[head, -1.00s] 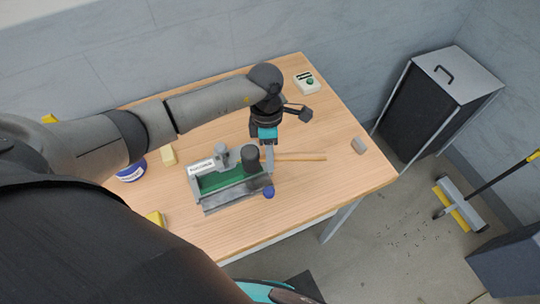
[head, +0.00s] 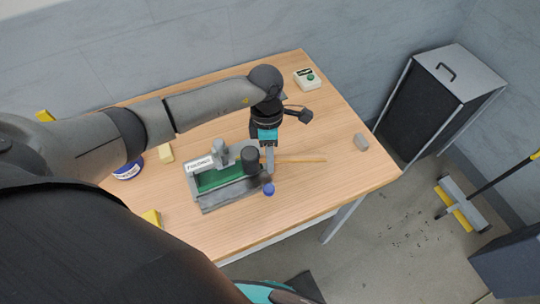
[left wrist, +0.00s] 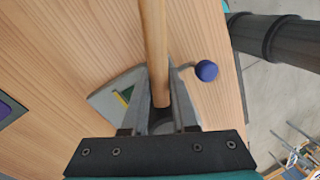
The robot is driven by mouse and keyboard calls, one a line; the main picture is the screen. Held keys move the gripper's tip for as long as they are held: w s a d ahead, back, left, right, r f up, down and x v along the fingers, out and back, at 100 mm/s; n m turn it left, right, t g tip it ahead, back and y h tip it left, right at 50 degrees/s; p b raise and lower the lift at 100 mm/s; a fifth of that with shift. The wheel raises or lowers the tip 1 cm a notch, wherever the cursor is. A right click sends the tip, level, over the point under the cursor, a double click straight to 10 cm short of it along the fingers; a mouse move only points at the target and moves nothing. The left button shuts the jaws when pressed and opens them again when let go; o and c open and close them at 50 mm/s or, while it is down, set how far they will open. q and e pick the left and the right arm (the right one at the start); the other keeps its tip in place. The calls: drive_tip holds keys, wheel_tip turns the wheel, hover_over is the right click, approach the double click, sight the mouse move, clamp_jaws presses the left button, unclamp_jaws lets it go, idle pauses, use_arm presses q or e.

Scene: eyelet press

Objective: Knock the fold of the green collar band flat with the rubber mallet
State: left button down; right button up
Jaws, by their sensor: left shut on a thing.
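The rubber mallet has a dark round head (head: 250,160) and a thin wooden handle (head: 303,161) pointing right. My left gripper (head: 268,158) is shut on the handle close to the head. In the left wrist view the handle (left wrist: 154,45) runs between the fingers (left wrist: 155,112). The green collar band (head: 217,180) lies in the grey press (head: 207,205). The mallet head is at the right end of the band; I cannot tell whether it touches. The fold there is hidden. My right gripper is not in view.
The press has a labelled plate (head: 198,163) and a blue lever knob (head: 268,190) close to my gripper. A blue tub (head: 128,170), yellow blocks (head: 151,217), a grey block (head: 361,142) and a green-button box (head: 307,79) stand around.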

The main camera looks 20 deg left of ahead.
use_arm(q)
wheel_tip(320, 180, down, 2)
drive_tip(key=shift+f+b, duration=0.1)
drive_tip(key=shift+b, duration=0.4)
wheel_tip(320, 180, up, 8)
drive_tip(key=p, duration=0.5)
drive_tip(key=shift+f+p, duration=0.2)
drive_tip(key=shift+p, duration=0.15)
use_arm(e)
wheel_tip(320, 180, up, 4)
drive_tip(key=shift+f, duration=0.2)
use_arm(q)
drive_tip(key=shift+f, duration=0.1)
